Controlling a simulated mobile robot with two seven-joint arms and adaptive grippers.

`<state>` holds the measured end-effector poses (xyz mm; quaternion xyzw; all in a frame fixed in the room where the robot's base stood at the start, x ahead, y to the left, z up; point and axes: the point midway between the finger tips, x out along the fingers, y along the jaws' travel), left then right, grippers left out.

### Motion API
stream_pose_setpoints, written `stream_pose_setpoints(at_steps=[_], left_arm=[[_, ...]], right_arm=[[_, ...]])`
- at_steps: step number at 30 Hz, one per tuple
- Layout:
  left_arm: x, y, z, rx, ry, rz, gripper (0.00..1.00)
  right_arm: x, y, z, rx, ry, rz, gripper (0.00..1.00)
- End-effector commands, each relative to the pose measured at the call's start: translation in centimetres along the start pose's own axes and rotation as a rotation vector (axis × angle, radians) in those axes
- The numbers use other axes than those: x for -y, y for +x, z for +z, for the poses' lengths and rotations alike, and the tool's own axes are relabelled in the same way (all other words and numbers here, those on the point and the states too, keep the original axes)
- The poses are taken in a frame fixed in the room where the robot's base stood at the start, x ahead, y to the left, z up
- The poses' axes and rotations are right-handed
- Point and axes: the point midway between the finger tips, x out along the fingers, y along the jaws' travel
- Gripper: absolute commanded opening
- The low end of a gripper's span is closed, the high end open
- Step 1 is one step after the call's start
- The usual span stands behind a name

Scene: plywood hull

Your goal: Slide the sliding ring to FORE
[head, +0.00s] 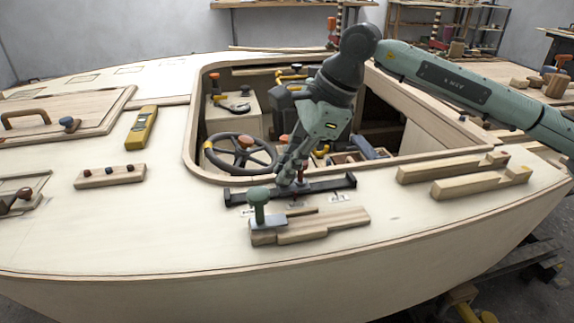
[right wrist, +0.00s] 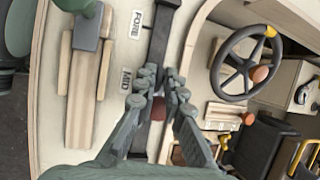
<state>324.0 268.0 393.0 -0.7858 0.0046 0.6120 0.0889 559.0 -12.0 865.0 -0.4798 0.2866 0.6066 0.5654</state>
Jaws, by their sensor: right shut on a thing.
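The dark rail (head: 335,187) lies on the deck in front of the cockpit opening and runs left to right in the head view. In the right wrist view the rail (right wrist: 160,40) runs from top to bottom. Beside it are a FORE label (right wrist: 136,24) and a MID label (right wrist: 125,82); FORE is toward the rail's left end in the head view. My right gripper (head: 287,183) is down at the rail near MID. In the right wrist view its fingers (right wrist: 158,84) are shut around a reddish part (right wrist: 158,108), apparently the sliding ring, mostly hidden by the fingers. My left gripper is not in view.
Wooden bars (head: 455,168) lie to the right, a yellow level (head: 141,128) to the left.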

Motion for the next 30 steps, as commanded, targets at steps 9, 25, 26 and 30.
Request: stream_pose_setpoints(at_steps=[9,25,26,30], left_arm=[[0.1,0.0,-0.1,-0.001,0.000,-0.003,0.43],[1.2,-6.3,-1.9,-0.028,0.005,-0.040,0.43],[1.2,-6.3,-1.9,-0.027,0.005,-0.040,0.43],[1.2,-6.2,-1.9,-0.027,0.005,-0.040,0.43]], right_arm=[[0.0,0.6,0.9,0.001,-0.003,0.000,0.00],[0.1,3.2,7.8,0.001,0.002,-0.001,0.00],[0.1,3.2,7.8,0.002,0.002,-0.001,0.00],[0.1,3.2,7.8,0.003,0.001,-0.001,0.00]])
